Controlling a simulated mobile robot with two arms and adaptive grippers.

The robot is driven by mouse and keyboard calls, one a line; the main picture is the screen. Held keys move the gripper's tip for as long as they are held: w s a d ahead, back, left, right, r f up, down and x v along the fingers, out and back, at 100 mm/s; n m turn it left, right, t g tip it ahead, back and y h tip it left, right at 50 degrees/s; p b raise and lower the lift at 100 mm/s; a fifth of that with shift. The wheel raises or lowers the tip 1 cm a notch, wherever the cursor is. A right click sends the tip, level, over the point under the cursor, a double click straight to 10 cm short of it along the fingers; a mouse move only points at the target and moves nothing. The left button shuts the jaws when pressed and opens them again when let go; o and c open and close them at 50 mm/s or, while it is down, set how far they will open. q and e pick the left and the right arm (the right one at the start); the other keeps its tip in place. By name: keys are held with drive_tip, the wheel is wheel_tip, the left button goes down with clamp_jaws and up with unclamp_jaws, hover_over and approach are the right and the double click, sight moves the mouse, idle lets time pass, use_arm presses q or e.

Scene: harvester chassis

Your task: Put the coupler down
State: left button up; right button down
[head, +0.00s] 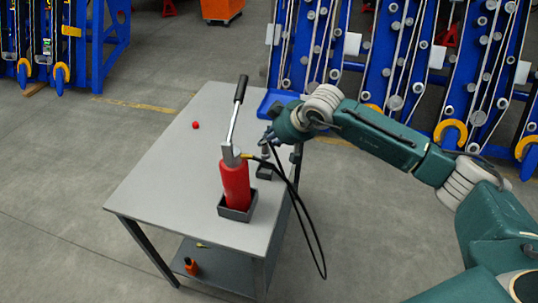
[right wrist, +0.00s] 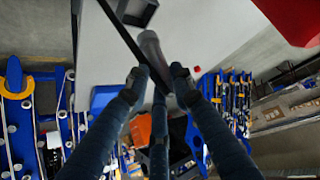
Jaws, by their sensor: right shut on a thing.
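The coupler (right wrist: 151,48) is a grey cylinder at the end of a black hose (right wrist: 120,38). My right gripper (right wrist: 158,76) is shut on it in the right wrist view, with fingers on both sides. In the head view my right gripper (head: 271,136) is over the right side of the grey table (head: 165,165), beside the red hand pump (head: 235,183). A small black holder (head: 264,172) stands on the table just below the gripper; it also shows in the right wrist view (right wrist: 138,10). The gap between coupler and holder is hard to judge. My left gripper is not in view.
The pump sits in a dark tray (head: 250,208), its long lever (head: 237,105) raised. Black hoses (head: 305,225) hang over the table's right edge. A blue tray (head: 268,101) is at the far corner. A red cap (head: 195,125) lies on the otherwise clear left part.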

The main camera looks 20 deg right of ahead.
sight(269, 157)
wheel_tip(269, 157, down, 4)
drive_tip(key=shift+r, duration=0.1)
wheel_tip(269, 157, down, 4)
drive_tip(key=shift+p, duration=0.7)
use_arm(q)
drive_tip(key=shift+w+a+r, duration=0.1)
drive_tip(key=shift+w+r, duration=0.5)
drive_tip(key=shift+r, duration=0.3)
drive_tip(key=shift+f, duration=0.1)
use_arm(e)
drive_tip(key=c, duration=1.5)
unclamp_jaws()
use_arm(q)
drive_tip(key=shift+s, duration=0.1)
